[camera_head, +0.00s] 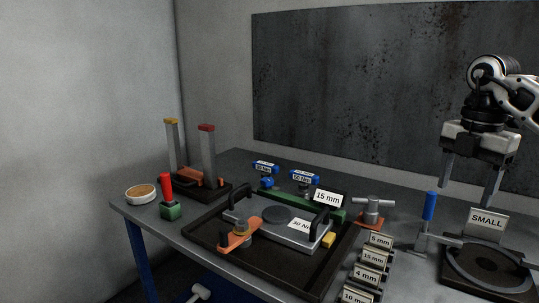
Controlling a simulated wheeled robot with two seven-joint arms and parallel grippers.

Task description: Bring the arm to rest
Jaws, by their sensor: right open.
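My right gripper (471,181) hangs from my right arm at the upper right of the head view. Its two grey fingers point down and stand apart, with nothing between them. It is in the air above the right part of the table (160,225), over the area of the small sign (487,221) and a blue-handled tool (429,207). My left gripper is not in the picture.
A dark tray (205,231) holds a grey plate with black handles. A rack (203,193) with yellow- and red-topped posts stands at the left. Several size signs (373,258) line the front. A round black fixture (495,283) sits at the right.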

